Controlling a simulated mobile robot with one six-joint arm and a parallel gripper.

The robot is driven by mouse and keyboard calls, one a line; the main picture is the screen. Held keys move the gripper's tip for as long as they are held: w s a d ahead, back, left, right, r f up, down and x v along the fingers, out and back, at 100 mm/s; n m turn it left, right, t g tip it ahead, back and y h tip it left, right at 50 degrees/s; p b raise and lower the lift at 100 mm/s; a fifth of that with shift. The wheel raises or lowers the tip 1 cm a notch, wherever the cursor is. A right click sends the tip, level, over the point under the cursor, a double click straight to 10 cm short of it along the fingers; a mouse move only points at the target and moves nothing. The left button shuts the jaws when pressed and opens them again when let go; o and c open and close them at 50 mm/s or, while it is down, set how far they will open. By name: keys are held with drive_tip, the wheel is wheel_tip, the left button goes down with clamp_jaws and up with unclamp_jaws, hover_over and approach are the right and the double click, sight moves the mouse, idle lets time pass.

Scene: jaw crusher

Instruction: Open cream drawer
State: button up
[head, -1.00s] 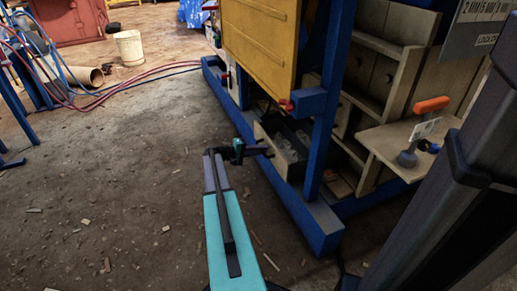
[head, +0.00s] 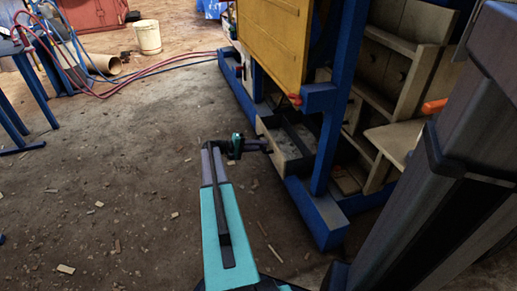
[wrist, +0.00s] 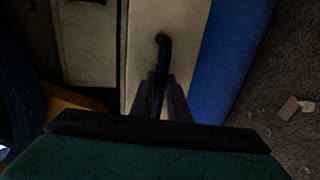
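The cream drawer (head: 272,151) stands partly out of the machine at centre in the head view. Clear-looking items lie in its dark interior. In the wrist view its pale front (wrist: 178,22) carries a dark curved handle (wrist: 163,50). My gripper (head: 264,146) is at the drawer front in the head view. In the wrist view the fingers of my gripper (wrist: 163,90) lie on both sides of the handle and look closed on it. The lower part of the handle is hidden between the fingers.
A blue frame post (head: 335,120) and its blue foot beam (head: 318,215) stand close to the drawer's right. A yellow panel (head: 268,45) hangs above. A wooden shelf (head: 392,140) is at right. The floor (head: 110,200) to the left is open, with scattered chips.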

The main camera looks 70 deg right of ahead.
drive_tip(key=shift+o, duration=0.2)
drive_tip(key=shift+w, duration=0.15)
drive_tip(key=p+v, duration=0.4)
drive_tip(key=v, duration=0.9)
drive_tip(key=shift+a, duration=0.3)
drive_tip(key=shift+r, duration=0.1)
drive_tip(key=shift+w, duration=0.1)
